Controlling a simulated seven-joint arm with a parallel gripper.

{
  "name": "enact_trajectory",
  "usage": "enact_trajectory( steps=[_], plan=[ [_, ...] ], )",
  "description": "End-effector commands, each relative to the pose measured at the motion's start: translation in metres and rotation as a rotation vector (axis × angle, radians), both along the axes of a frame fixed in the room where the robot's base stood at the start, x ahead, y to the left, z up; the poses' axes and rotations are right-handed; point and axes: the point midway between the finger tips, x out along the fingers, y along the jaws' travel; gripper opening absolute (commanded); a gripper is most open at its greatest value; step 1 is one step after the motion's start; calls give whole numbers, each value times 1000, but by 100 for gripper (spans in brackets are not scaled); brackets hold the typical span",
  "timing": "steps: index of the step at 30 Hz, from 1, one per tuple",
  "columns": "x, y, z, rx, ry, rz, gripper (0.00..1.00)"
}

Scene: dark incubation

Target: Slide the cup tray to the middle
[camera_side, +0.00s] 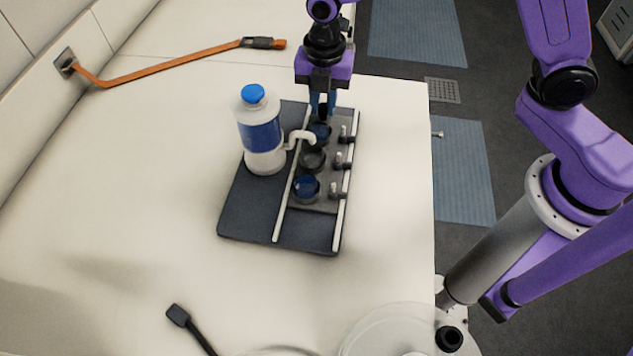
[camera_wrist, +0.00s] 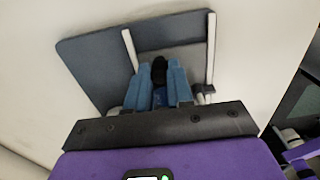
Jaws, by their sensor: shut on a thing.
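The cup tray (camera_side: 318,207) is a grey slide lying between two white rails on a dark base plate (camera_side: 252,218). Several dark round cups sit on it in a row; the nearest (camera_side: 305,188) looks blue inside. My gripper (camera_side: 323,111) points down at the tray's far end. In the wrist view, its blue fingers (camera_wrist: 160,72) are shut on a black knob (camera_wrist: 159,70), with the grey tray (camera_wrist: 191,62) beyond them. The fingers hide part of the knob and the far cup. A white bottle (camera_side: 261,135) with a blue cap stands on the plate's left, its spout reaching towards the cups.
Small dark clamps with white pins (camera_side: 338,190) line the right rail. An orange bar (camera_side: 165,68) runs along the back left. A dark-headed tool (camera_side: 178,315) and a clear round dish (camera_side: 390,335) lie in front. The white table left of the plate is clear.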

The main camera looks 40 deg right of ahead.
Motion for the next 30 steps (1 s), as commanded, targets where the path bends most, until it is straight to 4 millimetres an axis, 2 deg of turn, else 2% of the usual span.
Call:
enact_trajectory(
  steps=[2, 3, 4, 14, 30],
  plan=[
    [0, 0, 0, 0, 0, 0, 10],
    [0, 0, 0, 0, 0, 0, 34],
    [0, 0, 0, 0, 0, 0, 40],
    [-2, 2, 0, 0, 0, 0, 40],
    [-33, 35, 0, 1, -1, 2, 40]
  ],
)
